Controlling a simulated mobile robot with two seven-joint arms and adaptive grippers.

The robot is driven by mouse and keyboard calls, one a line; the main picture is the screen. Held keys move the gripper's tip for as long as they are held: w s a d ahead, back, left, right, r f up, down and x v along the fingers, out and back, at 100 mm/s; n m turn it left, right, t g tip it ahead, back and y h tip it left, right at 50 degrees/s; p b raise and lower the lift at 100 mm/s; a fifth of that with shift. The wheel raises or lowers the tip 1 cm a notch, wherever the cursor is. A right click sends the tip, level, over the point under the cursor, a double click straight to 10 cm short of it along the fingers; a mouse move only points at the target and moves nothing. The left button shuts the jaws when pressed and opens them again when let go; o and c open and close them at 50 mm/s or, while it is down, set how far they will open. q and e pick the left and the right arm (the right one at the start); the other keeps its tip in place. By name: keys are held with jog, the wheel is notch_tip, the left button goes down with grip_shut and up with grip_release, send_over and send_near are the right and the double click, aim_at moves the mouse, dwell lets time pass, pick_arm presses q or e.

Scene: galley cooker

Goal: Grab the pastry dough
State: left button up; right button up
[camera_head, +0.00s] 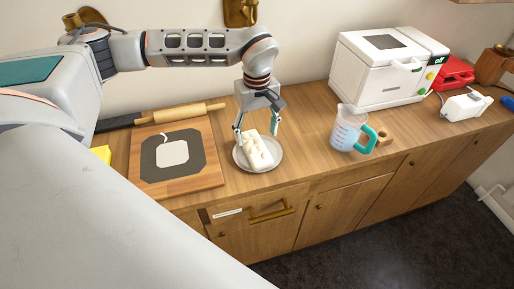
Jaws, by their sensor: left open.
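The pastry dough (261,155) looks like a pale, off-white block. It lies on a round grey-white plate (272,166) on the wooden counter. My left gripper (258,130) points down over the plate, with its two fingers apart. One finger is at the left of the dough and the other is near its upper right. I cannot tell whether the fingers touch it. My right gripper does not show.
Left of the plate is a wooden board (207,178) with a dark mat and a rolling pin (180,114). A measuring jug (347,130) with a teal handle stands to the right. A white oven-like appliance (375,75) is behind it. Counter between plate and jug is clear.

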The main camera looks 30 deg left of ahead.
aim_at(255, 146)
pick_arm(q)
jog(key=f, duration=0.4)
jog(key=shift+s+a+f, duration=0.2)
jog(key=shift+s, duration=0.1)
jog(key=shift+w+f, duration=0.1)
jog(key=shift+f, duration=0.3)
jog(key=c, duration=1.5)
